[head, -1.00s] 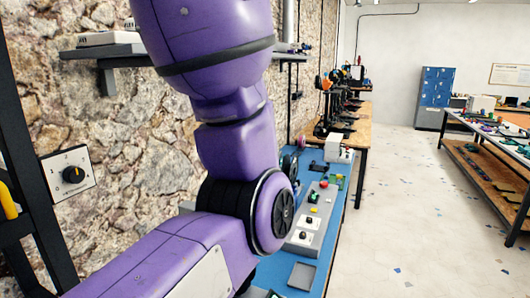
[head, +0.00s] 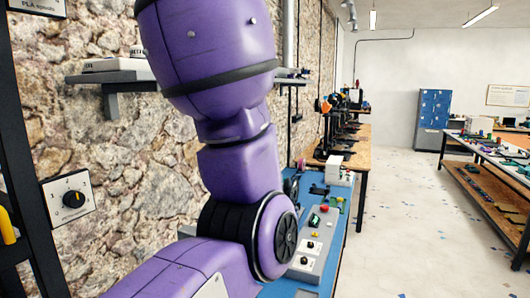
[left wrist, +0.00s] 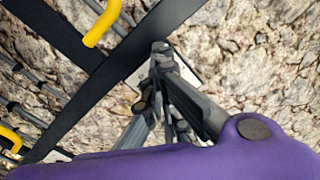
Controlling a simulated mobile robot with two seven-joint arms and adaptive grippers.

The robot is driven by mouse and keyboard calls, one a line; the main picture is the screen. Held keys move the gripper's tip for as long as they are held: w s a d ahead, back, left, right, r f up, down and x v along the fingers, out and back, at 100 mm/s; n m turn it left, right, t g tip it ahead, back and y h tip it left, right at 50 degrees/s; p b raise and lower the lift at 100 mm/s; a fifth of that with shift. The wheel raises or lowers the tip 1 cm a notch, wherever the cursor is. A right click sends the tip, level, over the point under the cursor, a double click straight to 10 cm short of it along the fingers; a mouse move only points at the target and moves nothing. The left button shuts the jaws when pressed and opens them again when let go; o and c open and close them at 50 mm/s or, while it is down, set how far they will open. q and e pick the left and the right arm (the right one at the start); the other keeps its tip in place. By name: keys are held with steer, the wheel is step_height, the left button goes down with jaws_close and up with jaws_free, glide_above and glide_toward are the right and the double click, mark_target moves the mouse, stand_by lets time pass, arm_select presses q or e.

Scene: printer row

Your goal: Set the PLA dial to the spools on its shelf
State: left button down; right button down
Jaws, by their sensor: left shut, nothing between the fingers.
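A dial on a square white plate (head: 66,200) is fixed to the stone wall at the left of the head view. A sign reading "PLA spools" (head: 36,5) is cut off at the top left. No spools are clearly visible on a shelf. My left gripper (left wrist: 160,48) is shut and empty in the left wrist view, in front of part of a white plate (left wrist: 188,70); contact cannot be told. It is hidden in the head view. My right gripper is not in view.
A black frame (head: 22,170) with a yellow hook (head: 7,226) stands left of the dial. A wall shelf (head: 108,77) is partly behind my arm. A blue bench (head: 338,205) carries a grey control box (head: 318,240). The floor (head: 400,215) right of it is clear.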

arm_select(q)
steer(key=shift+w+r, duration=0.3)
steer(key=shift+w, duration=0.15)
stand_by(0.3)
steer(key=shift+r, duration=0.1)
steer(key=shift+s+r, duration=0.1)
steer(key=shift+r, duration=0.15)
steer(key=v, duration=0.6)
steer(key=shift+s+a, duration=0.1)
